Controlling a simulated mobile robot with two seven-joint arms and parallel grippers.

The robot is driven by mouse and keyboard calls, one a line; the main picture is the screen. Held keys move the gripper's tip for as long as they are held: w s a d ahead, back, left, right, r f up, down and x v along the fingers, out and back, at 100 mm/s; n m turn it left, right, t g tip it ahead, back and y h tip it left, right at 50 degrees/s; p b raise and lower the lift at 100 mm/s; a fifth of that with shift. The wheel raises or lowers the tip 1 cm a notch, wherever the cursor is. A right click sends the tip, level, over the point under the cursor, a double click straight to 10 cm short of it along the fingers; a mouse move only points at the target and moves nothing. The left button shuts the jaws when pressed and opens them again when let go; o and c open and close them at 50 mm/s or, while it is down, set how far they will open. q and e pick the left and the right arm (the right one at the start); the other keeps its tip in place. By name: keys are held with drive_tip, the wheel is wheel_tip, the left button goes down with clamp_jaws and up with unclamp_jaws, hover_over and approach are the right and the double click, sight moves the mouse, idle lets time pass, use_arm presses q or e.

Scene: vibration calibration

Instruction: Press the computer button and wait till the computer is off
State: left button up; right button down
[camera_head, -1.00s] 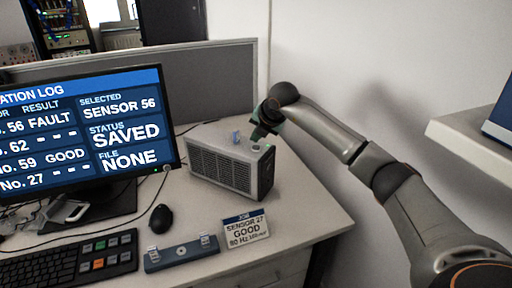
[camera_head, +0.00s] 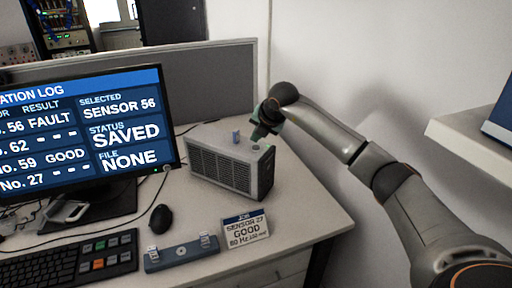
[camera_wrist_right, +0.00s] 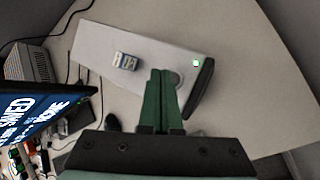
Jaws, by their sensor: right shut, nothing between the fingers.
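A grey box with a side grille (camera_head: 220,168) stands on the desk right of the monitor. Its black end panel shows in the right wrist view (camera_wrist_right: 201,88). Contact cannot be told. The monitor (camera_head: 85,130) is lit and reads "SENSOR 56", "SAVED", "NONE". My left gripper is not in view.
A small blue and pale block (camera_head: 236,137) sits on the box top near my fingers. A mouse (camera_head: 161,219), keyboard (camera_head: 70,260), blue fixture (camera_head: 181,252) and sign card (camera_head: 246,229) lie in front. A grey partition (camera_head: 225,80) stands behind. The desk's right end is clear.

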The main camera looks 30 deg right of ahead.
idle(0.3)
drive_tip(key=shift+f+b, duration=0.3)
drive_tip(key=shift+f, duration=0.15)
drive_tip(key=shift+f, duration=0.45)
idle(0.5)
drive_tip(key=shift+r, duration=0.1)
drive_tip(key=shift+r+p, duration=0.35)
drive_tip(key=shift+r, duration=0.45)
